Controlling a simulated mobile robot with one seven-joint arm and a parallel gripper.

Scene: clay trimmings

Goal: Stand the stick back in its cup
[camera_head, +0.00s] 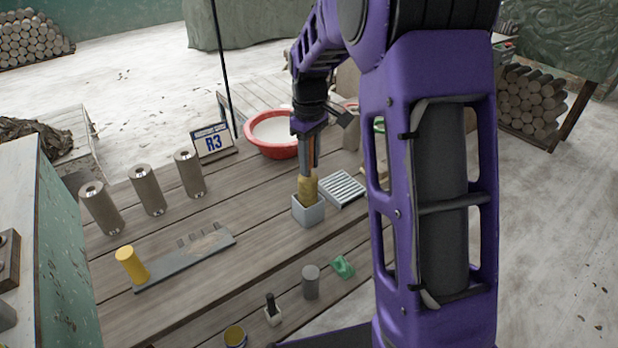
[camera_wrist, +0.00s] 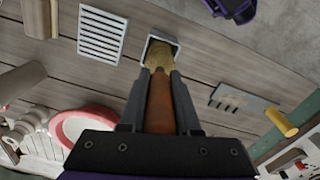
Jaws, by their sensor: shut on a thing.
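The stick (camera_head: 307,190) has a brown shaft and a mottled yellow lower end. My gripper (camera_head: 308,166) points down and is shut on it. The stick stands about upright, with its yellow end at the mouth of a square grey cup (camera_head: 309,214) on the plank table. In the wrist view the brown shaft (camera_wrist: 160,104) lies between the fingers, and the yellow end overlaps the opening of the cup (camera_wrist: 177,42). The cup's near wall hides the tip in the head view, so I cannot tell how deep it sits.
A white slatted dish (camera_head: 342,189) stands close right of the cup. A red-rimmed basin (camera_head: 271,134) and an R3 sign (camera_head: 213,143) are behind. Grey cylinders (camera_head: 147,190) stand at left, beyond a grey board (camera_head: 190,259) with a yellow cylinder (camera_head: 131,265). Small items line the front.

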